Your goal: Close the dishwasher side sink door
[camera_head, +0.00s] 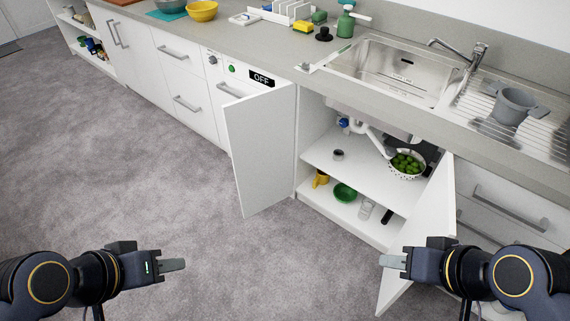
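The sink cabinet stands with both white doors swung open. The dishwasher-side sink door (262,150) juts out into the room, partly hiding the dishwasher front (228,78). The other sink door (432,212) stands open at the right. My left gripper (174,265) is over the floor, left of and apart from the dishwasher-side door, with nothing seen in it. My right gripper (391,261) overlaps the lower part of the right door; whether it touches is unclear. The fingers of both grippers are seen edge-on, so their opening does not show.
Inside the cabinet are a colander (407,164) with green items, a green bowl (345,192), a yellow mug (320,179) and a glass (366,208). The sink (388,72) is above. Grey carpet (130,190) is clear in front and left.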

